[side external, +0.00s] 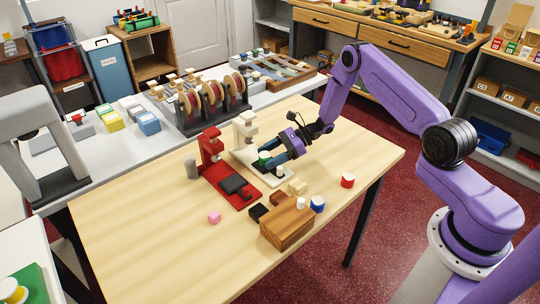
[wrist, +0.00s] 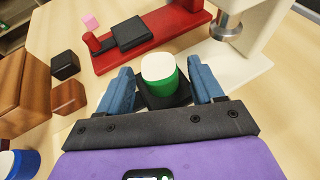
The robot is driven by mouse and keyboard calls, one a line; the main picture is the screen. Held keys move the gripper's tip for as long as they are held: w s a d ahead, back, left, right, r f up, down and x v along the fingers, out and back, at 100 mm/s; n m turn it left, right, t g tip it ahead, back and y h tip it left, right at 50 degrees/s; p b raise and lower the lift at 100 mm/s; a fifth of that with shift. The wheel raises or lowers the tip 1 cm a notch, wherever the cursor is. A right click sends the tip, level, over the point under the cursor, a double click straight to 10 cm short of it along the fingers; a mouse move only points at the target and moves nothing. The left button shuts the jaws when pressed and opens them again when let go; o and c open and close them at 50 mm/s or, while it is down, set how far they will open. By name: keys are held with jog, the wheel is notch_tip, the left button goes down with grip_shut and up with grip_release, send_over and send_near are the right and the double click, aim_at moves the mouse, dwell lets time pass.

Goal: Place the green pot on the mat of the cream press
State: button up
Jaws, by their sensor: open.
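The green pot (wrist: 161,86), with a white top, stands upright on a small dark mat (wrist: 180,101) at the front of the cream press (wrist: 245,60). In the side view the pot (side external: 265,156) shows beside the cream press column (side external: 244,130). My gripper (wrist: 163,82) is open, with one blue finger on each side of the pot and a visible gap to it. In the side view my gripper (side external: 275,160) is low over the cream press base and partly hides the mat.
A red press (side external: 212,150) with a dark mat (side external: 234,185) stands to the left. The table's left front is clear.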

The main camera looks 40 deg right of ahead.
jog(key=shift+r, duration=0.1)
jog(key=shift+d+r, duration=0.1)
jog(key=shift+r, duration=0.05)
jog(key=v, duration=1.2)
jog(key=s+a+r+n+g+h, duration=0.3)
jog(key=s+a+r+n+g, duration=0.2)
jog(key=s+a+n, duration=0.3)
jog(key=s+a+r+n+g+h, duration=0.3)
jog(key=s+a+r+n+g, duration=0.25)
jog(key=s+a+n, duration=0.3)
jog(key=s+d+r+n+t+h, duration=0.1)
jog(key=s+r+n+t+h, duration=0.1)
jog(key=s+n, duration=0.7)
jog(key=s+d+r+n+t+h, duration=0.2)
jog(key=s+r+n+t+h, duration=0.1)
jog(key=s+n, duration=0.6)
jog(key=shift+s+d+r+n+h, duration=0.2)
jog(key=shift+s+r+n+h, duration=0.15)
jog(key=shift+r+h, duration=0.4)
